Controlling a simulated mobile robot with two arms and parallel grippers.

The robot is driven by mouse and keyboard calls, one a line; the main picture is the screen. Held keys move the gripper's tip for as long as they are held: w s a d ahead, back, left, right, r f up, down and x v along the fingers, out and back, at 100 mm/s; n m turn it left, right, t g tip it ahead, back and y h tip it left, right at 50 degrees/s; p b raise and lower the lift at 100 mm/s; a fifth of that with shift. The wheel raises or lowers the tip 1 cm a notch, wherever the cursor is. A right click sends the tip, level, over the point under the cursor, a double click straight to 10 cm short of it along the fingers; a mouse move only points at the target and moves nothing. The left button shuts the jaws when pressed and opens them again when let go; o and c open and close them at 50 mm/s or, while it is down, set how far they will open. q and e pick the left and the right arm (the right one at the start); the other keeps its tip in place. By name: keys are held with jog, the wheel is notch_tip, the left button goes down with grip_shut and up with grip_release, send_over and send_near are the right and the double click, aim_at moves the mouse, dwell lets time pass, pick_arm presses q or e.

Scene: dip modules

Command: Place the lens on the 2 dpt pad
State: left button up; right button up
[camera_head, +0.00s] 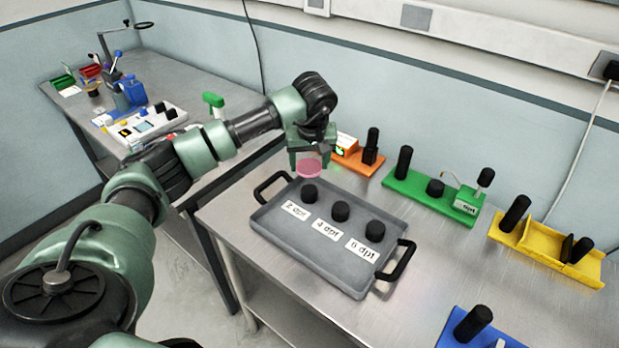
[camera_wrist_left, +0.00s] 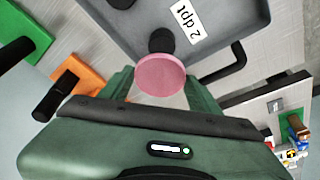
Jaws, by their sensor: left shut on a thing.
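The lens (camera_head: 309,167) is a pink round disc. My left gripper (camera_head: 306,160) is shut on it and holds it above the far left part of the grey tray, near the 2 dpt pad. The lens also shows between the fingers in the left wrist view (camera_wrist_left: 161,75). The 2 dpt pad (camera_head: 309,194) is a black round pad behind its "2 dpt" label (camera_head: 295,210). In the left wrist view the lens partly covers this pad (camera_wrist_left: 161,40). My right gripper is in neither view.
The grey tray (camera_head: 340,278) has black handles and two more pads, 4 dpt (camera_head: 341,211) and 6 dpt (camera_head: 375,231). Orange (camera_head: 366,165), green (camera_head: 412,188), yellow (camera_head: 545,250) and blue modules with black posts stand around it. A second bench with tools is at left.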

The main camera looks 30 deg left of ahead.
aim_at(309, 189)
pick_arm(q)
notch_tip(309, 189, down, 3)
jog(key=shift+d+r, duration=0.1)
notch_tip(309, 189, down, 4)
jog(key=shift+r+p, duration=0.2)
jog(key=shift+p, duration=0.5)
jog(key=shift+f, duration=0.25)
jog(key=shift+f, duration=0.2)
jog(key=o, duration=1.3)
